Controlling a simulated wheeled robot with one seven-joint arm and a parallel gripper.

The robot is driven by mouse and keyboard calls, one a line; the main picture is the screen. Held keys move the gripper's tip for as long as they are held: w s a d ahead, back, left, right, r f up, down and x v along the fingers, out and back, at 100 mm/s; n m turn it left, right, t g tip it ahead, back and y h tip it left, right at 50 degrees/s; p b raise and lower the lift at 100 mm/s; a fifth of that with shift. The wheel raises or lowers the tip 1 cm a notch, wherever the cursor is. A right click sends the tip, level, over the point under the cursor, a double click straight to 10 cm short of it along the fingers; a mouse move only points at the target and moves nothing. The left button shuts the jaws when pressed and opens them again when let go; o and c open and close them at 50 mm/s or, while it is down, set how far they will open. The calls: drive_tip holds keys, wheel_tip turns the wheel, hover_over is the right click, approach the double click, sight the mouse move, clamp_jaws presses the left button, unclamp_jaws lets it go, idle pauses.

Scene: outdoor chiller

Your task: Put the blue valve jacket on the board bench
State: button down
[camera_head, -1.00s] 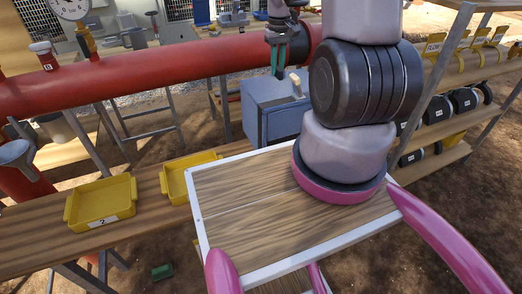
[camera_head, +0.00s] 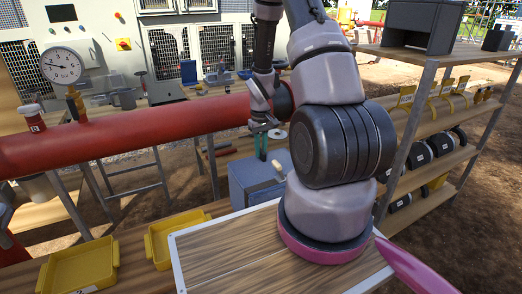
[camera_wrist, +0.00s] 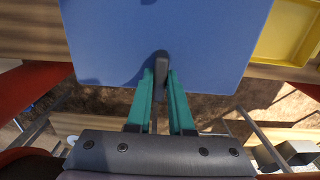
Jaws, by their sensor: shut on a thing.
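The blue valve jacket (camera_head: 262,180) is a blue box-like piece in the middle of the head view, just beyond the wooden board bench (camera_head: 132,256). In the wrist view its flat blue face (camera_wrist: 160,30) fills the top. My gripper (camera_head: 261,146) is above the jacket in the head view. In the wrist view its teal fingers (camera_wrist: 161,88) are shut on a dark grey tab standing out from the blue face. A pale handle-like piece shows at the jacket's near right edge. I cannot tell whether the jacket touches anything below.
Two yellow trays, left (camera_head: 80,268) and right (camera_head: 165,238), sit on the bench. A red pipe (camera_head: 130,132) with a gauge (camera_head: 62,66) runs behind. A shelf rack (camera_head: 440,150) with black round parts stands at the right. The bench between the trays is clear.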

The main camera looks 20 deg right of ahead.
drive_tip(key=c, duration=0.8)
unclamp_jaws()
drive_tip(key=shift+f, duration=0.1)
wheel_tip(320, 180, up, 21)
drive_tip(key=s+a+m+t, duration=0.1)
drive_tip(key=a+t, duration=0.1)
drive_tip(key=s+a+r+m+t+y, duration=0.1)
drive_tip(key=s+a+r, duration=0.3)
drive_tip(key=s+r, duration=0.5)
drive_tip(key=s+a+r+m+t+y, duration=0.1)
drive_tip(key=s+a+r+t, duration=0.3)
drive_tip(key=s+r, duration=0.5)
wheel_tip(320, 180, up, 2)
drive_tip(key=shift+a+r+m, duration=0.1)
drive_tip(key=shift+a+m, duration=0.4)
drive_tip(key=shift+m, duration=0.3)
drive_tip(key=shift+w, duration=0.1)
